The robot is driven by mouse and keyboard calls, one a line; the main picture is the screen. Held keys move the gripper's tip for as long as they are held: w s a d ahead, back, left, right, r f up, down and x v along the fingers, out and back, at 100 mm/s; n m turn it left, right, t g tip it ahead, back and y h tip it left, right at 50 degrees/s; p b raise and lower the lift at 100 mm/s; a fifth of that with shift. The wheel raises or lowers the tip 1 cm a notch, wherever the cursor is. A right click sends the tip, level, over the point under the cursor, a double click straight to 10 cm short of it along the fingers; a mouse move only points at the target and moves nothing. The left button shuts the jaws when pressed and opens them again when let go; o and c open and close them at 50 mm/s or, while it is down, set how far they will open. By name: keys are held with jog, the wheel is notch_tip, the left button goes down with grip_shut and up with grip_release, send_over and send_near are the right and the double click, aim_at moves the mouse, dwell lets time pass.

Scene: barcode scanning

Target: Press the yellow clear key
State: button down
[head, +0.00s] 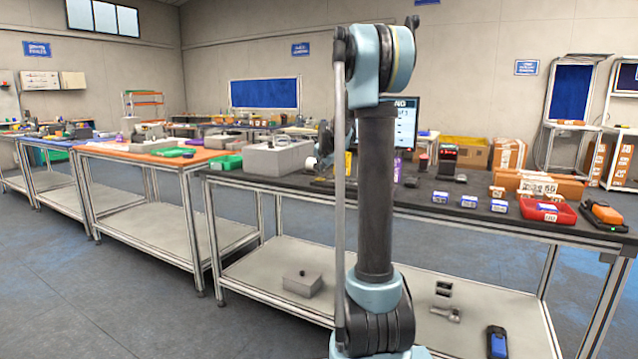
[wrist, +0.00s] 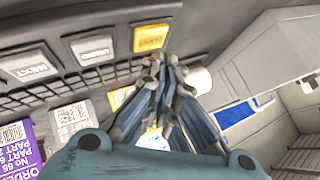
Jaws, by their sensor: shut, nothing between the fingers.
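The yellow key (wrist: 150,38) is in the wrist view, at the right end of a row of raised keys on a dark panel. Its lettering is too small to read. My gripper (wrist: 163,62) is shut and empty, with its fingertips just below the yellow key in the picture. I cannot tell whether they touch the panel or the key. A white key (wrist: 92,47) and a white NEXT key (wrist: 28,63) lie to the left in the same row. In the head view my arm hides part of the workbench, and I cannot make out the key there.
A second yellow patch (wrist: 121,97) and a purple order label (wrist: 15,148) show in the wrist view. In the head view, the dark workbench (head: 463,199) holds a monitor (head: 405,112), small blue-and-white boxes (head: 469,202), a red tray (head: 560,218) and cardboard boxes (head: 508,153).

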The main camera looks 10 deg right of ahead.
aim_at(322, 179)
jog(key=shift+s+f, duration=0.1)
jog(key=shift+f, duration=0.7)
dwell(0.8)
jog(key=shift+r, duration=0.9)
jog(key=shift+r, duration=2.45)
